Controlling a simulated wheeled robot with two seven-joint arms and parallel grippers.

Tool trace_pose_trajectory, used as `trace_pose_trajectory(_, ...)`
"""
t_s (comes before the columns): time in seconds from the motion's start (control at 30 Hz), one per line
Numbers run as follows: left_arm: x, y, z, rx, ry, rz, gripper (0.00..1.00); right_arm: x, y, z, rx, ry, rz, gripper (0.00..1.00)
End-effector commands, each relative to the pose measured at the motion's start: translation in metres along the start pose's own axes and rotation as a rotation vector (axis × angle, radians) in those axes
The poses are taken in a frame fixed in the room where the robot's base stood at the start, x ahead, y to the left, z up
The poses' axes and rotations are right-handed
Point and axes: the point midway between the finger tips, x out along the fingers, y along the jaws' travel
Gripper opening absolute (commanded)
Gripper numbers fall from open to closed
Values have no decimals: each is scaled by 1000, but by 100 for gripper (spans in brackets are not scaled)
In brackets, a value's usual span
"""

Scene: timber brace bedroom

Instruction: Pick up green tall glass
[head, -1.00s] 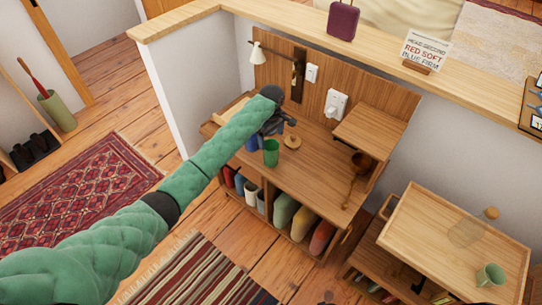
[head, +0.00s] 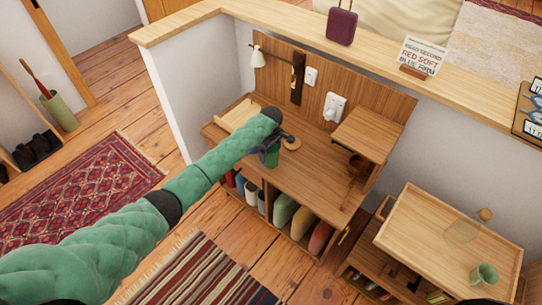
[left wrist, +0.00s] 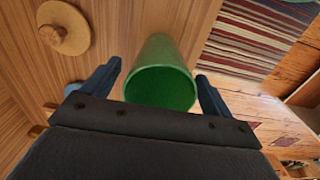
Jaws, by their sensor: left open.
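The green tall glass (head: 271,158) stands on the wooden desk (head: 310,178), partly covered by my left gripper (head: 267,148) in the head view. In the left wrist view the glass (left wrist: 160,80) shows its open rim between the two fingers of my left gripper (left wrist: 160,92). The fingers are apart, one on each side of the glass, with a visible gap to it on both sides. My right gripper does not show.
A round wooden piece with a knob (left wrist: 65,27) lies on the desk near the glass. A small blue thing (left wrist: 72,89) shows by the left finger. A wooden shelf (head: 368,137) rises at the desk's right. A wooden cart (head: 440,235) stands farther right.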

Motion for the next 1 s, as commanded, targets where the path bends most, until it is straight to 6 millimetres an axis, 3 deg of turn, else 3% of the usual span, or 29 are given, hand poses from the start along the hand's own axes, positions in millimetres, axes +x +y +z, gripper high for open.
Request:
trace_pose_trajectory(0.3,4,0,0,0,0,1,84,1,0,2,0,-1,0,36)
trace_pose_trajectory(0.57,4,0,0,0,0,1,33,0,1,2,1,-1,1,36)
trace_pose_trajectory(0.93,-3,1,0,0,0,3,32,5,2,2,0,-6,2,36)
trace_pose_trajectory(1.0,-10,1,0,1,0,4,32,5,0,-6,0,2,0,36)
